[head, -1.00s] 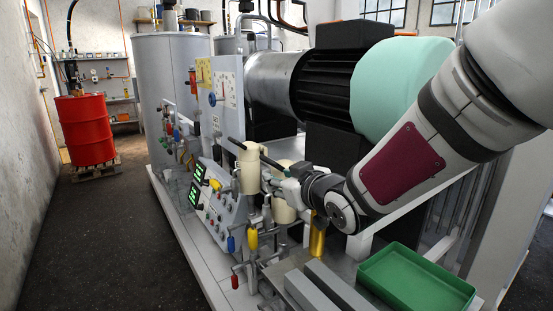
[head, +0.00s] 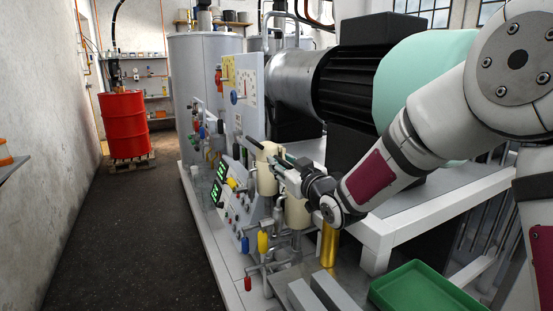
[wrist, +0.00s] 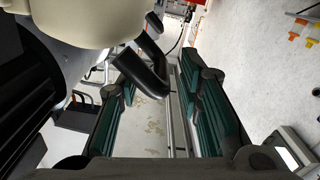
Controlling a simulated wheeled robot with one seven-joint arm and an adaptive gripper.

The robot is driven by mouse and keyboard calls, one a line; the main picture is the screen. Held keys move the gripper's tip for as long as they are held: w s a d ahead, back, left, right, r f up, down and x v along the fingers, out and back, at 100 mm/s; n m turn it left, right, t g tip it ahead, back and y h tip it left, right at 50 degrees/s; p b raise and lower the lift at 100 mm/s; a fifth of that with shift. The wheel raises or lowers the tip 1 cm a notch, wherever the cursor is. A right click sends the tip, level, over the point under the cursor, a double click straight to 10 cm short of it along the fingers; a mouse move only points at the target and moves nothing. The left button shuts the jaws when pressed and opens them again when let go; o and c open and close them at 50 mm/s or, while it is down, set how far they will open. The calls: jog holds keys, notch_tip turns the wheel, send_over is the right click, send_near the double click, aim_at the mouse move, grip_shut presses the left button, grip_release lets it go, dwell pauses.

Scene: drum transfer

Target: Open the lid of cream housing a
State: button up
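Two cream housings show in the head view: one (head: 266,172) stands just left of my gripper, and the other (head: 297,210) is below it, partly hidden. I cannot tell from markings which is a. My gripper (head: 284,166) is level with the top of the left housing. In the wrist view my gripper (wrist: 165,90) is open, its green-padded fingers wide apart. A black bar handle (wrist: 148,68) reaches from the cream housing (wrist: 90,20) toward the gap between them, nearer the left finger. I see no grip on it. The lid appears closed, though its seam is unclear.
A panel with gauges (head: 242,85), valves and pipes crowd around the housings. A large motor (head: 360,75) is behind my arm. A green tray (head: 425,290) and grey blocks (head: 318,292) lie below. A red drum (head: 124,125) stands at back left; the floor aisle is clear.

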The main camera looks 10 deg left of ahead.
aim_at(276, 158)
jog(key=shift+x, duration=2.15)
grip_shut()
